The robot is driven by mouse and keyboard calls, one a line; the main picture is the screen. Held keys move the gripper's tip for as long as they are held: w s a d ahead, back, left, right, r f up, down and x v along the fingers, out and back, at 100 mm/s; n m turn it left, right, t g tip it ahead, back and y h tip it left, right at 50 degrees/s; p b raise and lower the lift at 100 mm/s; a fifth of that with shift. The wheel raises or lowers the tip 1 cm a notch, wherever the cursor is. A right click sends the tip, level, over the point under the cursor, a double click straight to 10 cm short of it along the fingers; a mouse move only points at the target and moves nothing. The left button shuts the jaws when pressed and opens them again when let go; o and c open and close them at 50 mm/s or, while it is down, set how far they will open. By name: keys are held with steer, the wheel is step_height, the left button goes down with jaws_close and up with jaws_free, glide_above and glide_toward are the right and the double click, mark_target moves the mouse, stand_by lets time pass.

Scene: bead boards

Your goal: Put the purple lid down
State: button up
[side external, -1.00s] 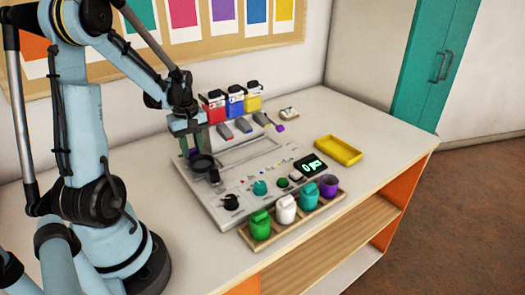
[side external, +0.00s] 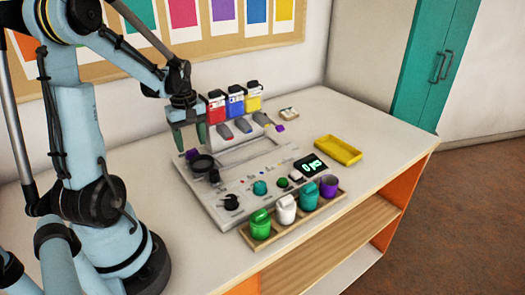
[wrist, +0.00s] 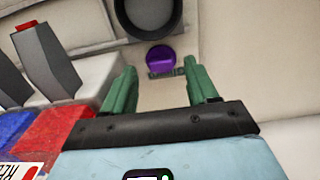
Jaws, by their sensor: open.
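The purple lid (side external: 191,155) rests at the far left end of the grey board, beside a round black dish. It also shows in the wrist view (wrist: 161,58), beyond my fingertips and next to a small dark label. My gripper (side external: 192,146) is open and empty, with its green fingers above the lid and apart from it. In the wrist view the gripper (wrist: 160,73) has a clear gap between its fingers. The purple jar (side external: 329,187) stands without a lid at the right end of the wooden rack.
The round black dish (side external: 203,164) is close to the lid. Red (side external: 216,106), blue (side external: 236,101) and yellow (side external: 253,98) containers stand right of my gripper. Green, white and teal jars share the rack (side external: 262,240). A yellow tray (side external: 338,151) lies on the right.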

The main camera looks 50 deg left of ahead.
mark_target(193, 151)
step_height(193, 151, up, 9)
steer(key=w+d+m+t, duration=0.2)
steer(key=d+m+t, duration=0.1)
steer(key=d+m, duration=0.6)
steer(key=w+d+f+m+t, duration=0.1)
steer(key=d+m+t, duration=0.3)
steer(key=d+m, duration=0.5)
steer(key=d, duration=0.7)
steer(key=shift+w+d, duration=0.2)
steer(key=shift+w, duration=0.2)
